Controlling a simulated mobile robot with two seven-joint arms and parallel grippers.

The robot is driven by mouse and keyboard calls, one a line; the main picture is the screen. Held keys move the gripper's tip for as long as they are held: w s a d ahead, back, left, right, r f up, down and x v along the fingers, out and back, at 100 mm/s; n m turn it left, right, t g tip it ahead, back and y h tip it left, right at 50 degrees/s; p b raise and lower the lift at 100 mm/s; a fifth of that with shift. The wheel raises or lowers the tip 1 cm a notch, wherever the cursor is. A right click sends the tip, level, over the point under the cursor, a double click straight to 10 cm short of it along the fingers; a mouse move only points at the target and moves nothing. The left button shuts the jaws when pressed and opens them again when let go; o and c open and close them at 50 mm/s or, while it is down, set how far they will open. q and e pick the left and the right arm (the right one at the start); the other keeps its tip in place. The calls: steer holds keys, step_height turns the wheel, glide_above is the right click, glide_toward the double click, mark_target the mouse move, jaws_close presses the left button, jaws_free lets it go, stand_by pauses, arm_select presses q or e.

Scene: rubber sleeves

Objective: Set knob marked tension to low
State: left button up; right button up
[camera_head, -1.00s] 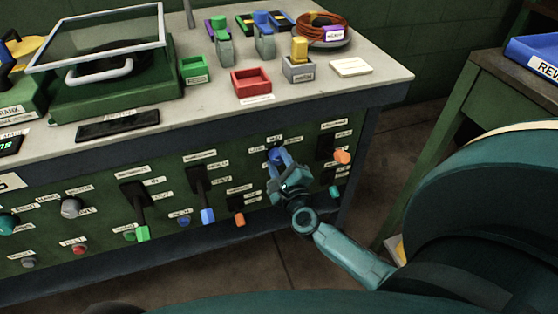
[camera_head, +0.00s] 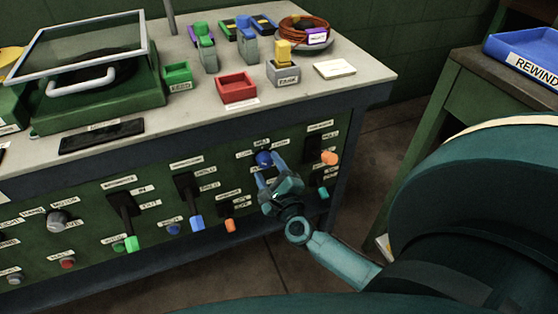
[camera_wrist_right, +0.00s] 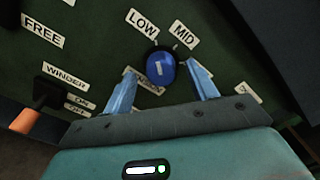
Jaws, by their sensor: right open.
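The blue knob (camera_head: 264,158) is on the green front panel, toward its right end. It also shows in the right wrist view (camera_wrist_right: 161,68), on a dark round base, with a short pale mark on its face. LOW (camera_wrist_right: 142,23) and MID (camera_wrist_right: 184,36) labels sit above it; a label below is partly hidden, its word unclear. My right gripper (camera_head: 272,170) is open just in front of the knob. Its blue fingers (camera_wrist_right: 163,84) stand apart on either side below the knob, with gaps visible. I cannot tell exactly which label the knob points to. My left gripper is out of view.
Left of the knob are a blue-tipped lever (camera_head: 197,222), an orange-tipped switch (camera_head: 230,226) and a green-tipped lever (camera_head: 131,243). An orange-tipped control (camera_head: 329,158) is close on the right. The worktop above holds a red tray (camera_head: 237,90) and other parts.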

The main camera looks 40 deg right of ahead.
steer(key=v, duration=1.1)
steer(key=shift+s, duration=0.3)
